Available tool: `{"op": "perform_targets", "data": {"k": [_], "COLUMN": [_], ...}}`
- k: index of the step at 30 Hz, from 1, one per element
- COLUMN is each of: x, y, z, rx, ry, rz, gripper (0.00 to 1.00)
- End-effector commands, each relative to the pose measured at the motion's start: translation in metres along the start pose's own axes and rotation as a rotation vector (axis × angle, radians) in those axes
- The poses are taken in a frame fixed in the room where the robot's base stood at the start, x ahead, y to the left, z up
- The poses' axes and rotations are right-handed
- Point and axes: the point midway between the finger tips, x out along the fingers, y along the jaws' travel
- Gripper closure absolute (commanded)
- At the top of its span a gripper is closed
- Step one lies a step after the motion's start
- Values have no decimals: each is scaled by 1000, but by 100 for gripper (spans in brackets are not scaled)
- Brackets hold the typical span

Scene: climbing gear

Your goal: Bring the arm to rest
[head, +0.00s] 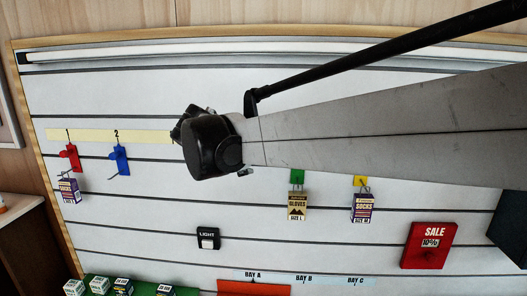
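My arm (390,122) reaches in from the right edge across the upper middle of the head view. My gripper (207,143) is the dark part at its left end, in front of the white slatted wall panel (130,225). I see the gripper mostly from behind. Its fingers are largely hidden, so I cannot tell whether it is open or shut. No held object shows.
A red hook (70,157) holds a box (69,191); a blue hook (120,158) looks empty. A gloves box (297,208) and a socks box (363,209) hang below my arm. A light switch (208,239) and red sale sign (428,246) are lower.

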Motion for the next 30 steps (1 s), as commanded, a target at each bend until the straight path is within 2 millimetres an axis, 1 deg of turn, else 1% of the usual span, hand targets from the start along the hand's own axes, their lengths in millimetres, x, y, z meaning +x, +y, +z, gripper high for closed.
{"op": "perform_targets", "data": {"k": [1,3,5,6,8,9,11,12,14,15,17,18,20,24,30], "x": [0,-1,-3,-5,-8,-10,-14,-17,-22,-25,-30,-34,-39,-52,-67], "y": [-14,-32,-49,-61,-79,-92,-112,-125,-145,-158,-180,-194,-215,-264,-331], "z": [24,50,71,85,103,116,133,143,157,166,178,185,194,211,222], "rx": [62,157,237,292,375,431,514,571,656,714,802,859,947,1155,1442], "ry": [3,14,21,26,32,35,39,42,45,46,48,49,49,50,48], "rz": [-27,-65,-95,-115,-146,-165,-194,-212,-238,-256,-282,-299,-323,-376,-440], "gripper": [61,61,61,61,61,61,61,61,61,61,61,61,61,61,61]}}
